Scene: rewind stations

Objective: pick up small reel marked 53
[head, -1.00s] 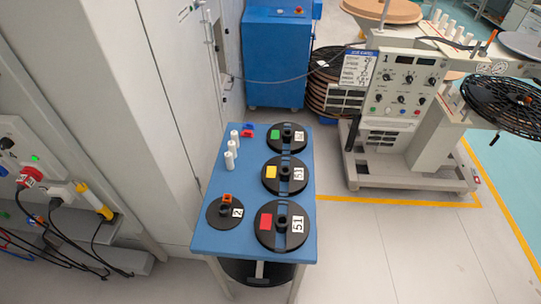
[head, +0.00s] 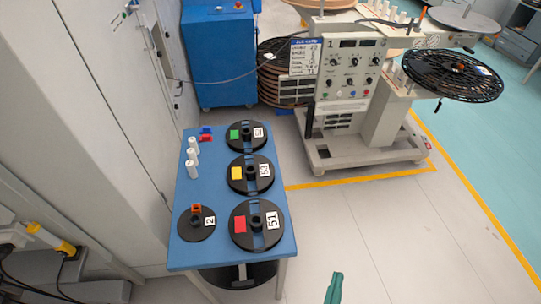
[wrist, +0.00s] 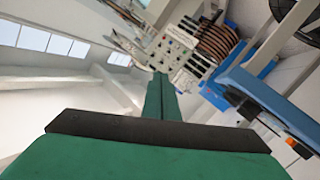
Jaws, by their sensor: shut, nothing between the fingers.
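Three black reels with number labels lie flat along the right side of a blue table (head: 183,250). The middle reel (head: 236,184) has a yellow patch and a small label that may read 53, but I cannot be sure. The front reel (head: 241,242) has a red patch and reads 51. The back reel (head: 233,144) has a green patch and an unclear label. My gripper (head: 335,276) shows as a green tip at the bottom of the head view, right of the table and apart from it. In the wrist view its green fingers (wrist: 160,78) are together and empty.
A smaller black reel (head: 194,232) marked 2 with an orange piece, white cylinders (head: 192,158) and red and blue pieces (head: 206,135) share the table. A grey machine (head: 345,80) stands behind right, a blue cabinet (head: 222,60) behind. Floor right of the table is clear.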

